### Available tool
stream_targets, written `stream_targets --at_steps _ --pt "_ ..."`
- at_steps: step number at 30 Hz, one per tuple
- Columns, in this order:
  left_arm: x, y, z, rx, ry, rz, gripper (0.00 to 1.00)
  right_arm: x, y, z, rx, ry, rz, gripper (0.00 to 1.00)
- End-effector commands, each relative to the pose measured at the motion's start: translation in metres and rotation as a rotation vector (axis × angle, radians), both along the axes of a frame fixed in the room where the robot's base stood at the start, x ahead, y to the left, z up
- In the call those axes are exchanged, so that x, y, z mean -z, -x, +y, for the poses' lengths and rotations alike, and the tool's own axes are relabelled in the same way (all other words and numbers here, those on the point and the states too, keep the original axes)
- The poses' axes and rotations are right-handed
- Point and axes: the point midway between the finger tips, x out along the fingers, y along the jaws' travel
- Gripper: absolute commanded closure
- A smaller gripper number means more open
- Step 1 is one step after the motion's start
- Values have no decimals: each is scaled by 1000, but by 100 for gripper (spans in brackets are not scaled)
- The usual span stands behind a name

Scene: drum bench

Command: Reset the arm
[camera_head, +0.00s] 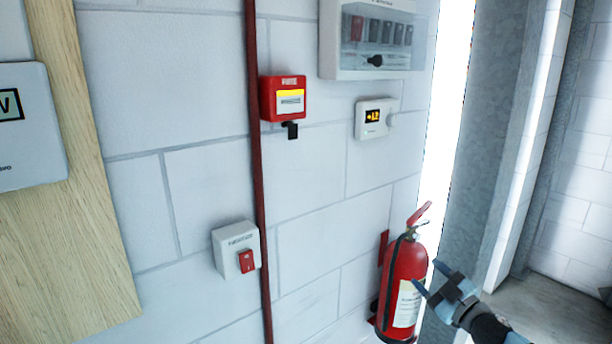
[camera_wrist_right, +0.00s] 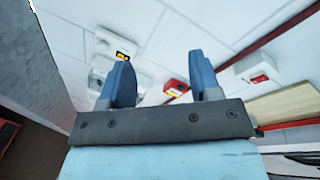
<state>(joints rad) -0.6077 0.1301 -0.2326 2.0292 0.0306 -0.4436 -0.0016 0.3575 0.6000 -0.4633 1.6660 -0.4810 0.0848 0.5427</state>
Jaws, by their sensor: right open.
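My right gripper (camera_head: 427,275) is at the lower right of the head view, in front of the right side of the red fire extinguisher (camera_head: 404,270). Its two blue fingers are spread and nothing shows between them. I cannot tell whether it touches the extinguisher. In the right wrist view the open gripper (camera_wrist_right: 163,72) points towards the white block wall, with a clear gap between its fingers. My left gripper is in neither view.
On the wall are a red call point (camera_head: 283,98), a lit thermostat (camera_head: 375,119), a white box with a red switch (camera_head: 237,250) and a breaker panel (camera_head: 375,40). A red pipe (camera_head: 257,180) runs down the wall. A grey column (camera_head: 480,130) stands right.

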Motion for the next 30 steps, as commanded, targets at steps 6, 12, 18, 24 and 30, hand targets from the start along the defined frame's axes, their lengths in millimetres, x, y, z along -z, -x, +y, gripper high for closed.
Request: stream_targets --at_steps 6,12,18,24,30 --pt "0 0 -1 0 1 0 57 122 91 -17 130 -13 258 42" --pt "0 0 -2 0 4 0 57 208 191 -32 222 20 509 42" --pt "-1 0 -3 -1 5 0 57 257 277 -41 268 66 711 42" --pt "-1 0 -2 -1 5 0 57 283 344 -45 283 107 865 42" --pt "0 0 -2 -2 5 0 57 293 371 -23 297 46 937 42"
